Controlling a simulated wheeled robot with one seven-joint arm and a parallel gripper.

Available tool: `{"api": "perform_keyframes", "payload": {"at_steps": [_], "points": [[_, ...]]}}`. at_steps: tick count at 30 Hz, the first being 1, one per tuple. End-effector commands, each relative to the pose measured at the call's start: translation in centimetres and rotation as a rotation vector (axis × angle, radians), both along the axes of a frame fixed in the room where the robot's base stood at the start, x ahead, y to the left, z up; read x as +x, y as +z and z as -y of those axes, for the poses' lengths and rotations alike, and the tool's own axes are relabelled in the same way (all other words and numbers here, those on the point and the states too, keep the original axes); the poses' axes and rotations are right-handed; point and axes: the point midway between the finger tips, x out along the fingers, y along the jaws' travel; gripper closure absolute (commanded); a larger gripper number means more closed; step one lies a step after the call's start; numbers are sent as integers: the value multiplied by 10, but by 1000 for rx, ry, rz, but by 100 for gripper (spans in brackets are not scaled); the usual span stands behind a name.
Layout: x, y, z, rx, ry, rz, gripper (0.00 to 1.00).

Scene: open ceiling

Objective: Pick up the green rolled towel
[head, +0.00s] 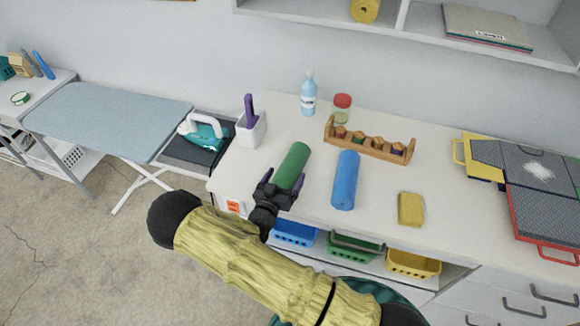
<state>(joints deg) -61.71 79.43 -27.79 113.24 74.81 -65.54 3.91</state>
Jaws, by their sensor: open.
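The green rolled towel (293,164) lies on the white counter (380,215), left of a blue rolled towel (345,180). My gripper (283,184) is at the towel's near end, with its dark fingers apart on either side of that end. The towel's near tip is partly hidden by the gripper. I cannot tell whether the fingers touch it.
A white holder (251,129) with a purple-handled item, a blue bottle (308,94), a red-lidded jar (342,107) and a wooden rack (370,140) stand behind. A yellow sponge (411,209) lies to the right. Coloured baskets (413,263) sit below the counter.

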Motion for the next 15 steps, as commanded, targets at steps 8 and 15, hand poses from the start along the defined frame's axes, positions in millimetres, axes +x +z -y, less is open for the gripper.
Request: {"api": "perform_keyframes", "payload": {"at_steps": [8,15], "points": [[0,-1,0,0,0,0,11],[0,-1,0,0,0,0,21]]}}
